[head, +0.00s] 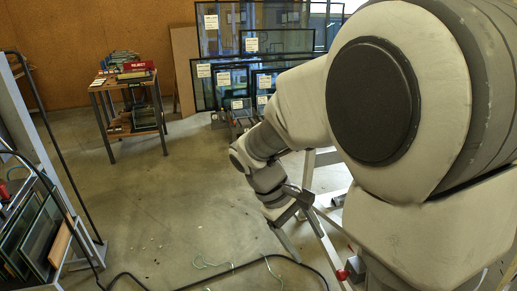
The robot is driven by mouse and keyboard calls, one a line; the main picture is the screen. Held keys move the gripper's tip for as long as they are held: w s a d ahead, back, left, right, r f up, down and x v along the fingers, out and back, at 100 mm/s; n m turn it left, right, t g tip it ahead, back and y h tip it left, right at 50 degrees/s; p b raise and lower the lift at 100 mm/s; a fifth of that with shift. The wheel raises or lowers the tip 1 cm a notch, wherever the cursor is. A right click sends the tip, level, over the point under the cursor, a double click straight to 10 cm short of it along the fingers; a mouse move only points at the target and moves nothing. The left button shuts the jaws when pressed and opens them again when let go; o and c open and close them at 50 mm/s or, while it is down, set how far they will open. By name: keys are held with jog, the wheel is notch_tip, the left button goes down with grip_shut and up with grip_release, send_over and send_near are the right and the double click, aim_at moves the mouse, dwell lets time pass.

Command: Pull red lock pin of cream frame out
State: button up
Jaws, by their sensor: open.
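A small red knob (342,274), which looks like the lock pin, shows at the bottom right, just left of my arm's pale housing. Pale bars of the cream frame (308,173) show beside my forearm; my arm hides most of the frame. My gripper (304,242) points downward, up and left of the red knob in the picture. It is open, and I see nothing between its fingers. It looks apart from the knob, but the depth between them is hard to judge.
A metal rack with glass panes (43,232) stands at the left. Framed glass panes (205,85) lean at the back. A dark cable (245,265) crosses the floor; the middle floor is mostly clear.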

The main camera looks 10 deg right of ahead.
jog(key=w+f+n+g+h+b, duration=0.1)
jog(key=w+f+n+h+b, duration=0.15)
jog(key=f, duration=0.65)
jog(key=w+f+n+g+h+b, duration=0.1)
jog(key=w+f+n+h+b, duration=0.2)
jog(key=f, duration=0.5)
jog(key=n+t+h+b, duration=0.3)
jog(key=n+h+b, duration=0.1)
jog(key=h, duration=0.3)
send_near(338, 275)
jog(key=d+b, duration=0.1)
jog(key=d, duration=0.9)
jog(key=shift+s+d+f+b, duration=0.15)
jog(key=shift+s+f+b, duration=0.1)
jog(key=shift+b, duration=0.15)
grip_shut()
